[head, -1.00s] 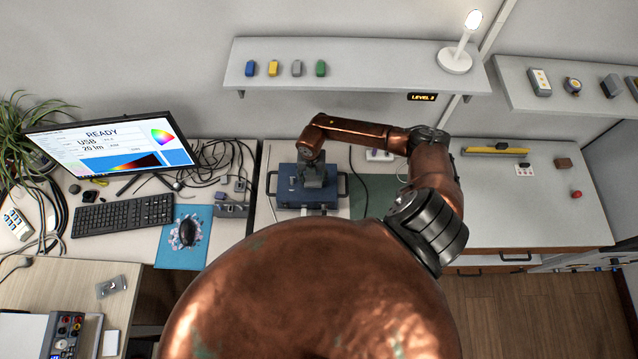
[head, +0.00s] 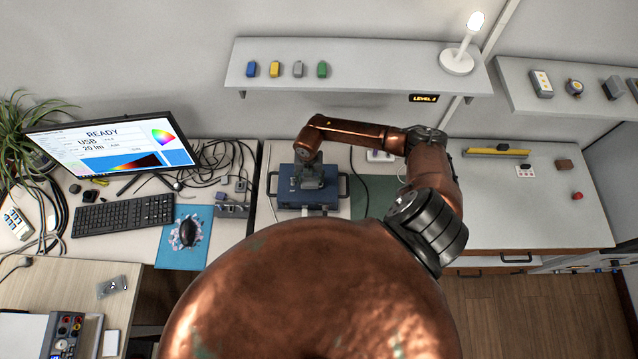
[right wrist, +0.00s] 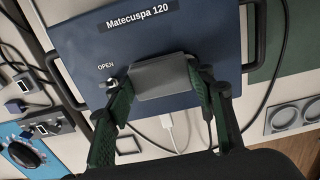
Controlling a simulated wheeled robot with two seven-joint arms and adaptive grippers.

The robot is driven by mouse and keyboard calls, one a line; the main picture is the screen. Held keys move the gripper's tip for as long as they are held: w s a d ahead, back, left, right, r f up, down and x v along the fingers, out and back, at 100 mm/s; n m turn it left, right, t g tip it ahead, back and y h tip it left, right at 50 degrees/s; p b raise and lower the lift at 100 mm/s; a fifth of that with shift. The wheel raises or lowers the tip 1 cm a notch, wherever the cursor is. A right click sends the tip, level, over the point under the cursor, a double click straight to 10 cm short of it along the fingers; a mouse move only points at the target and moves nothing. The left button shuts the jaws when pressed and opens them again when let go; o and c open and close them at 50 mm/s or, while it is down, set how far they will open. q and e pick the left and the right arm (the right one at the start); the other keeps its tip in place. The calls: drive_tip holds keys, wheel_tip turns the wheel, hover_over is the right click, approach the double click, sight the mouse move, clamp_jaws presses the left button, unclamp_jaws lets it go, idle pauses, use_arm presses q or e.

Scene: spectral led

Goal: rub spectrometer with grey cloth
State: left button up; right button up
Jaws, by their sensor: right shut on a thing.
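The spectrometer (head: 337,192) is a blue case with side handles on the bench, centre of the head view. In the right wrist view its lid (right wrist: 215,45) reads "Matecuspa 120" and "OPEN". My right gripper (head: 309,181) is over the lid. Its two green-padded fingers (right wrist: 160,90) are shut on the grey cloth (right wrist: 163,77), which looks like a flat grey pad. The cloth lies at the lid near its edge, beside the "OPEN" mark; it appears to touch the lid, but exact contact is hard to tell. My left gripper is not in view.
A white cable (right wrist: 168,124) runs from the case's edge. A green mat (head: 372,200) lies right of it. The monitor (head: 110,145), keyboard (head: 122,213) and a cable tangle stand left. A shelf (head: 380,67) hangs above. The right bench (head: 525,215) is mostly clear.

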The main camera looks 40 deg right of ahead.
sight(323, 185)
drive_tip(key=shift+d, duration=0.15)
drive_tip(key=shift+s+d+p, duration=0.4)
drive_tip(key=shift+s+d, duration=0.9)
drive_tip(key=shift+d, duration=0.1)
drive_tip(key=shift+o, duration=0.2)
drive_tip(key=shift+s+d+f, duration=0.2)
drive_tip(key=shift+s+d, duration=0.1)
drive_tip(key=shift+d, duration=0.1)
drive_tip(key=shift+s, duration=0.15)
drive_tip(key=shift+r, duration=0.2)
drive_tip(key=shift+c, duration=0.2)
drive_tip(key=shift+p, duration=0.3)
drive_tip(key=shift+s+d, duration=0.5)
drive_tip(key=shift+d, duration=0.35)
